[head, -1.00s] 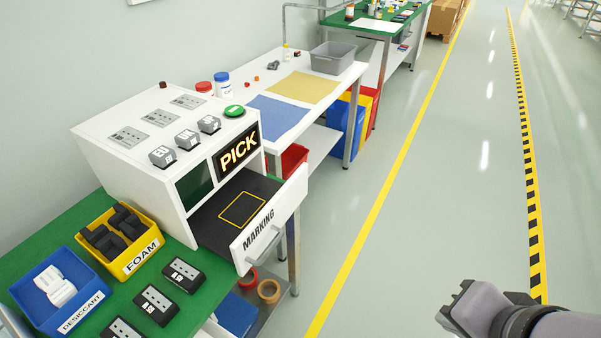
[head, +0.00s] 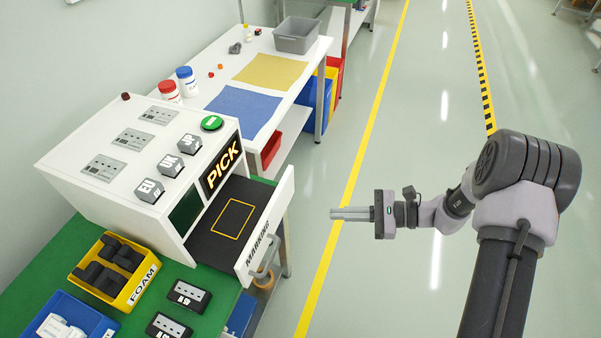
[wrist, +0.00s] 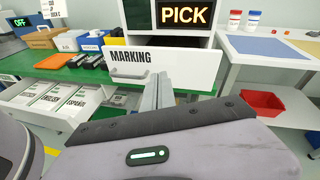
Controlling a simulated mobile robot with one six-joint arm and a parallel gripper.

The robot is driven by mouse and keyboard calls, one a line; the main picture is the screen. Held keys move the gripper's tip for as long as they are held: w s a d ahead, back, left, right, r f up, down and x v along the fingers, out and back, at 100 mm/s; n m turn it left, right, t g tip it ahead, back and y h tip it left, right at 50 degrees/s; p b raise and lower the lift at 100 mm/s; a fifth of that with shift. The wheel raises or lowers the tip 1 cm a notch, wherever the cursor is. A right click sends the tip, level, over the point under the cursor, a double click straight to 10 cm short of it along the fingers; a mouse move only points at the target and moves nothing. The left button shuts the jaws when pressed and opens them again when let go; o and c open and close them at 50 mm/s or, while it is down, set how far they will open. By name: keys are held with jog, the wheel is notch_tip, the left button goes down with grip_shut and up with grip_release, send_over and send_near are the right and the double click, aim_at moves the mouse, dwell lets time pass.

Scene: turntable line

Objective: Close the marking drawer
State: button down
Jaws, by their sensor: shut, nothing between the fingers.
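The marking drawer (head: 272,243) is pulled out of the white cabinet (head: 150,160) under the lit PICK sign (head: 222,166). Its dark tray (head: 213,238) with a yellow outlined square looks empty. The drawer front also shows in the wrist view (wrist: 190,72), with its grey bar handle (wrist: 128,76) on the left part. My gripper (head: 333,214) is shut and empty, to the right of the drawer front and apart from it, with its fingers pointing left toward it. In the wrist view my fingers (wrist: 158,90) overlap the picture of the drawer front.
On the green bench stand a yellow FOAM bin (head: 112,268), a blue bin (head: 62,318) and black sockets (head: 187,295). A white table (head: 225,88) with blue and yellow mats stands behind the cabinet. The floor aisle (head: 400,120) at right is clear.

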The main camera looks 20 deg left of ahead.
notch_tip(320, 180, down, 8)
jog(key=w+r+m+t+y+p, duration=0.1)
jog(key=m+t+y, duration=0.2)
jog(key=m, duration=0.1)
jog(key=b, duration=0.3)
send_near(280, 208)
jog(key=a, duration=0.6)
jog(key=shift+w+r, duration=0.1)
jog(key=shift+r, duration=0.05)
jog(key=shift+a+r+m+t, duration=0.1)
jog(key=shift+a+m+t, duration=0.2)
jog(key=shift+a, duration=0.1)
